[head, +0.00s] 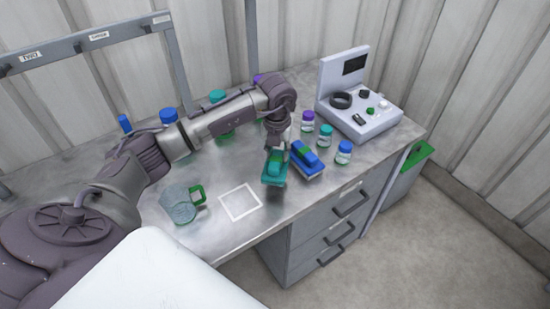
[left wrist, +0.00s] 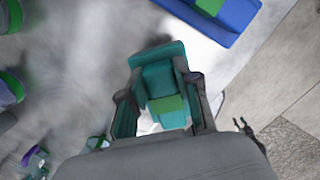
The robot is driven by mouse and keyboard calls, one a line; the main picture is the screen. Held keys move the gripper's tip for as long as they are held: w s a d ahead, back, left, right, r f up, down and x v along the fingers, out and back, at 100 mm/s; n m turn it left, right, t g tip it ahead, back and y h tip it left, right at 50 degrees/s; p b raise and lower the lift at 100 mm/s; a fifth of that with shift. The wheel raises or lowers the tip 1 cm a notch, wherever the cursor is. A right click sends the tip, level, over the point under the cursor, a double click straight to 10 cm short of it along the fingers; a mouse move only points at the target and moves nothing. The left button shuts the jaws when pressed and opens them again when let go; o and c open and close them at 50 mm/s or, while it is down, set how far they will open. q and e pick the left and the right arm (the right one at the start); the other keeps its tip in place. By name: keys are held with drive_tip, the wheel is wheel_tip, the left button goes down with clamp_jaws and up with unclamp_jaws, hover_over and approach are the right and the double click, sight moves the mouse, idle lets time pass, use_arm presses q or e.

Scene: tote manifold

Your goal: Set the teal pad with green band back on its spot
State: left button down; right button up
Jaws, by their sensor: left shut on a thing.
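The teal pad with a green band (head: 274,170) is in my left gripper (head: 276,150), which is shut on it. The left wrist view shows the pad (left wrist: 160,82) between the two fingers (left wrist: 163,103). A white square outline (head: 240,203) is marked on the bench, left of and nearer than the pad, and looks empty. A blue pad with a green band (head: 306,158) lies just right of the held pad; part of it shows in the left wrist view (left wrist: 215,12). I cannot tell how high the held pad is above the bench. My right gripper is not in view.
A clear jug with a green handle (head: 180,205) stands left of the square. Small capped jars (head: 344,153) stand right of the blue pad, before a white instrument (head: 360,112). More bottles stand behind my arm. The bench (head: 222,236) ends close in front of the square.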

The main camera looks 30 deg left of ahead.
sight(275, 162)
use_arm(q)
drive_tip(key=shift+w+a+f, duration=0.1)
drive_tip(key=shift+a+f, duration=0.05)
drive_tip(key=shift+a, duration=0.25)
drive_tip(key=shift+f, duration=0.25)
wheel_tip(275, 162, down, 3)
drive_tip(key=shift+f+p, duration=0.15)
drive_tip(key=shift+p, duration=0.65)
drive_tip(key=shift+f, duration=0.25)
drive_tip(key=shift+f+b, duration=0.2)
drive_tip(key=shift+b, duration=0.1)
drive_tip(key=c, duration=0.8)
unclamp_jaws()
drive_tip(key=shift+r, duration=0.1)
